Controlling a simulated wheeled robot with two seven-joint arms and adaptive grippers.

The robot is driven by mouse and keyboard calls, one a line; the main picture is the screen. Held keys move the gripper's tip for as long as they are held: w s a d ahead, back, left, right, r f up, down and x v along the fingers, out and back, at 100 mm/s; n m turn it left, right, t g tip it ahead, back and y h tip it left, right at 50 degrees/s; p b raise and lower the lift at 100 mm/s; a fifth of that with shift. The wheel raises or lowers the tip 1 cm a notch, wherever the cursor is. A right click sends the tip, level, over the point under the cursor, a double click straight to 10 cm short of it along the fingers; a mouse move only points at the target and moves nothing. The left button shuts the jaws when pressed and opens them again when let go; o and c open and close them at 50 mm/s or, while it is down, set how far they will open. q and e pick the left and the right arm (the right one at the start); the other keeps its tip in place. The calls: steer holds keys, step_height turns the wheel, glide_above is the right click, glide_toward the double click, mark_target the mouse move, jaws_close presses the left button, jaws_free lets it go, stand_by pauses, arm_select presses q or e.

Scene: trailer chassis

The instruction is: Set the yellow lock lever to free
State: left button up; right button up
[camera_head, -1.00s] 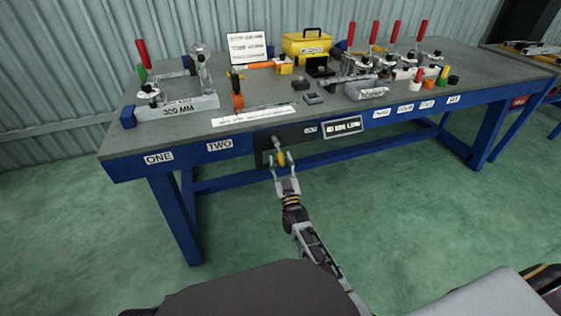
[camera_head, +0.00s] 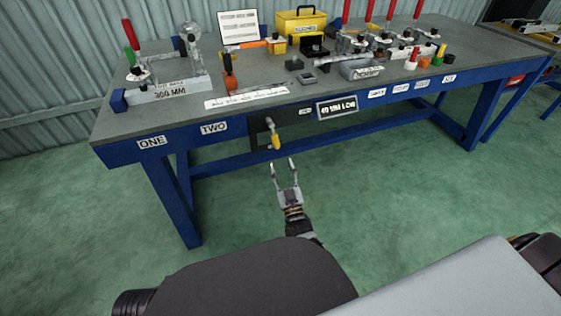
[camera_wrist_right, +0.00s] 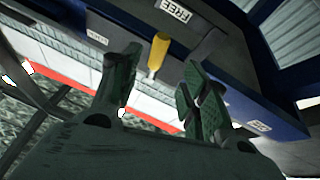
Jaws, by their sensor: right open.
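The yellow lock lever (camera_head: 276,142) hangs downward from its pivot on a dark plate (camera_head: 258,129) at the front of the blue bench. It also shows in the right wrist view (camera_wrist_right: 158,52), near a white label reading FREE (camera_wrist_right: 175,11). I cannot tell for certain which setting it marks. My right gripper (camera_head: 283,164) is open and empty, in front of and below the lever, apart from it. In the right wrist view its two fingers (camera_wrist_right: 162,62) stand either side of the lever's image. My left gripper is not in view.
The workbench (camera_head: 190,107) carries clamps with red handles, a yellow toolbox (camera_head: 299,23) and a grey tray (camera_head: 360,70). A framed sign (camera_head: 337,108) sits right of the lever plate. The green floor (camera_head: 400,190) before the bench is clear.

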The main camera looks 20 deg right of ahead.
steer(key=shift+s+f, duration=0.25)
steer(key=shift+s, duration=0.4)
steer(key=shift+w+f, duration=0.1)
